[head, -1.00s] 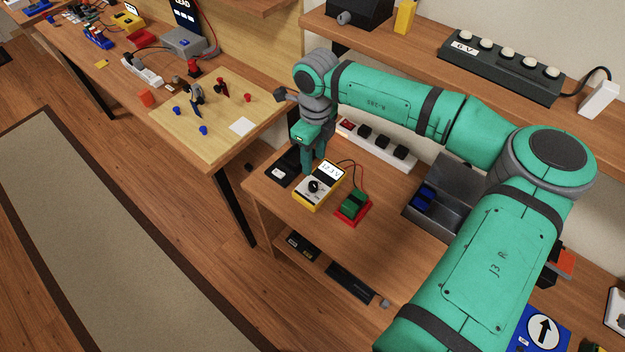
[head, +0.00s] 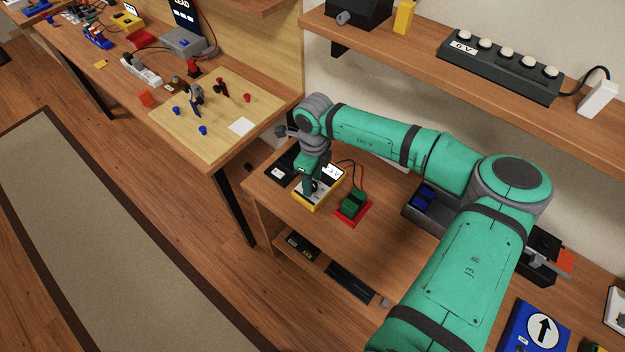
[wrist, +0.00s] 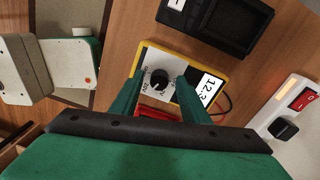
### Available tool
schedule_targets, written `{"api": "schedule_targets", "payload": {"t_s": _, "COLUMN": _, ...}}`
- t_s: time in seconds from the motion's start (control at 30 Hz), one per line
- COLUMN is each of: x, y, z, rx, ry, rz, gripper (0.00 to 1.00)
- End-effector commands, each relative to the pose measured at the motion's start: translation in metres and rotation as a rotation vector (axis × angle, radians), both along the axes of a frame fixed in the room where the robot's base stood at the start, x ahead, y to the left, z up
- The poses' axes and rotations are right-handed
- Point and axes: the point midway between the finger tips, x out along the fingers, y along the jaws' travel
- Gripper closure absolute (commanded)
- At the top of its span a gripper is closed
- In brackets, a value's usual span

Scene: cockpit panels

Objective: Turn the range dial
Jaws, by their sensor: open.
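My gripper (head: 311,189) is over the meter's face. In the wrist view my gripper's green fingers (wrist: 152,97) are apart, one on each side of the dial. I cannot tell whether they touch it.
A red base with a green block (head: 353,206) stands right of the meter, with dark leads nearby. A black tray (head: 283,170) lies to the left. A power strip with a red switch (wrist: 305,99) lies near the meter. The shelf (head: 420,60) overhangs behind.

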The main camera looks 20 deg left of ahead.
Motion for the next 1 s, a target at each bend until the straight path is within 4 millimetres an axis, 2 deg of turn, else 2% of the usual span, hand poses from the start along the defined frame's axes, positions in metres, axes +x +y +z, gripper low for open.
{"api": "schedule_targets", "payload": {"t_s": 0.3, "x": -0.0002, "y": 0.0, "z": -0.0034, "rx": 0.0, "ry": 0.0, "rz": 0.0, "gripper": 0.58}}
{"api": "schedule_targets", "payload": {"t_s": 0.33, "x": -0.0002, "y": 0.0, "z": -0.0034, "rx": 0.0, "ry": 0.0, "rz": 0.0, "gripper": 0.61}}
{"api": "schedule_targets", "payload": {"t_s": 0.5, "x": -0.0002, "y": -0.0001, "z": -0.0032, "rx": -0.001, "ry": 0.0, "rz": 0.0, "gripper": 1.0}}
{"api": "schedule_targets", "payload": {"t_s": 0.67, "x": 0.0001, "y": -0.0003, "z": -0.003, "rx": -0.002, "ry": -0.001, "rz": -0.015, "gripper": 1.0}}
{"api": "schedule_targets", "payload": {"t_s": 1.0, "x": 0.0003, "y": -0.0002, "z": -0.003, "rx": 0.0, "ry": -0.001, "rz": -0.173, "gripper": 1.0}}
